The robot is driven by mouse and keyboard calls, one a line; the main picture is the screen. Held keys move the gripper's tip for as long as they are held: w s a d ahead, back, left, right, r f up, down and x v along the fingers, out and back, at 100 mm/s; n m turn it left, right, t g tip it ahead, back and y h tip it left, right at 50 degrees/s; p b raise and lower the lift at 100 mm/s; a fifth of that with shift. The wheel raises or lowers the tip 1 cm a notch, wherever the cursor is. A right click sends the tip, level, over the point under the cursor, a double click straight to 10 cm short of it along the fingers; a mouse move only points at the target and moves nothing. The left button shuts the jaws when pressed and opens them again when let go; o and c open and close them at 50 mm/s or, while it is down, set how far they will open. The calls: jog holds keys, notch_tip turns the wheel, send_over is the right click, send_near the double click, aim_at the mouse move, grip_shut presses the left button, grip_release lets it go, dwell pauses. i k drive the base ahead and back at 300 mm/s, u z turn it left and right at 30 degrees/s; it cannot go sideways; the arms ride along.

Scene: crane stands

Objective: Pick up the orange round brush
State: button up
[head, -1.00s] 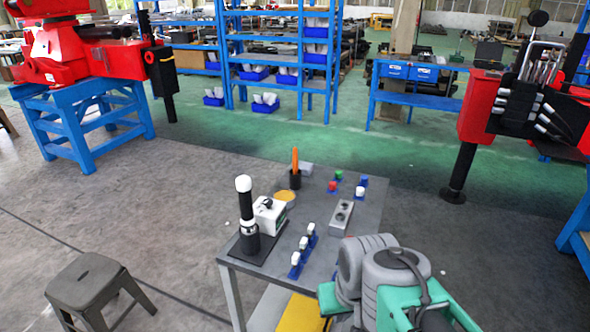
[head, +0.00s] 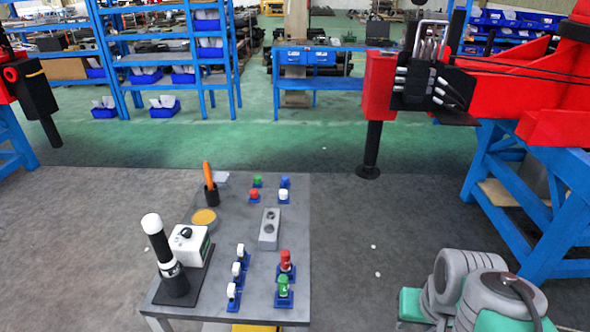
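An orange upright thing (head: 207,175), which looks like the orange round brush, stands in a small black cup (head: 211,195). The cup is at the far left part of the grey table (head: 228,270) in the head view. The brush leans slightly; its lower end is hidden inside the cup. Grey and green links of my arm show at the lower right, apart from the table. My gripper is out of the picture.
A yellowish round disc (head: 204,217), a white box (head: 190,246) and a black cylinder with a white top (head: 161,250) stand near the brush. A grey block with holes (head: 269,229) and several small coloured pieces on blue bases stand to the right. Bare tabletop lies between them.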

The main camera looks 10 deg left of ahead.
aim_at(209, 181)
jog(key=z, duration=0.55)
jog(key=i, duration=2.7)
jog(key=u, duration=3.15)
jog(key=i, duration=0.65)
jog(key=u, duration=2.65)
jog(key=i, duration=0.5)
jog(key=u, duration=0.05)
